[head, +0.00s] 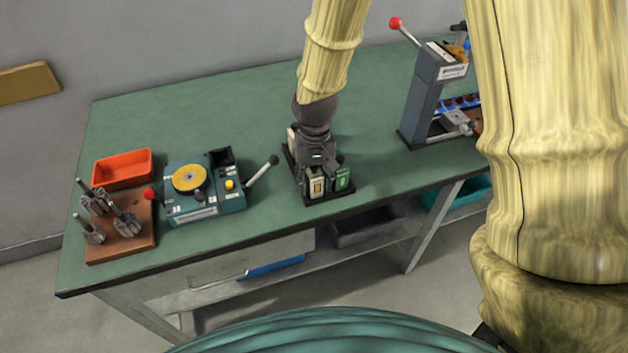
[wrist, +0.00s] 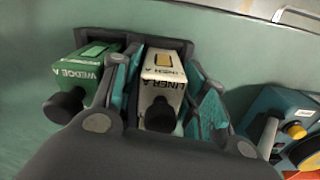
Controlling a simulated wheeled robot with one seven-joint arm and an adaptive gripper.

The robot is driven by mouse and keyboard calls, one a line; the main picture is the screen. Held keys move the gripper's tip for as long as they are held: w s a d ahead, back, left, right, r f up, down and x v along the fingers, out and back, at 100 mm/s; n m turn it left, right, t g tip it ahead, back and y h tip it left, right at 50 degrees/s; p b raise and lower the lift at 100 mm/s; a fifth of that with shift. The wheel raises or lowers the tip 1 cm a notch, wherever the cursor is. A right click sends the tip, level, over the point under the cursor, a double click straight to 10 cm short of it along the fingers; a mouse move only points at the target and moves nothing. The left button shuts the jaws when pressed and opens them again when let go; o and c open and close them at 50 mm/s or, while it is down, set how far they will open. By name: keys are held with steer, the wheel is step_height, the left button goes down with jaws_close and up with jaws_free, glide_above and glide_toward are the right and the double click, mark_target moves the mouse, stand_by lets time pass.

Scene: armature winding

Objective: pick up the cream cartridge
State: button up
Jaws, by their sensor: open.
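The cream cartridge (wrist: 163,68), labelled LINER A and with a dark round knob on its near end, sits in a dark rack (wrist: 190,48). In the head view the cream cartridge (head: 316,184) is at the rack's front edge. My gripper (wrist: 162,92) is open, with one teal-padded finger on each side of the cream cartridge. The left finger is in the gap between it and the green cartridge (wrist: 95,62), labelled WEDGE A. I cannot tell whether either finger touches the cream cartridge. In the head view my gripper (head: 317,158) hides much of the rack.
A winding device (head: 205,190) with a yellow disc and a black-knobbed lever stands left of the rack. An orange tray (head: 122,168) and a brown tool block (head: 125,242) are further left. A grey press (head: 422,100) stands right. The green bench (head: 240,110) is clear behind.

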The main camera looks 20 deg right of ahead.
mark_target(313, 176)
steer(key=shift+f, duration=0.3)
steer(key=c, duration=0.8)
steer(key=shift+c, duration=0.2)
steer(key=shift+r, duration=0.1)
steer(key=shift+r, duration=0.45)
steer(key=shift+s+a+r+b, duration=0.15)
steer(key=shift+s+r+b, duration=0.1)
steer(key=shift+r, duration=0.35)
steer(key=shift+s+a+r+b, duration=0.1)
steer(key=shift+s+r+b, duration=0.1)
steer(key=shift+r, duration=0.4)
steer(key=s+a+r+b, duration=0.1)
steer(key=s+a, duration=0.6)
steer(key=s, duration=0.5)
steer(key=shift+s+a+r+b, duration=0.25)
steer(key=shift+s+a+b, duration=0.05)
steer(key=shift+s+a, duration=0.1)
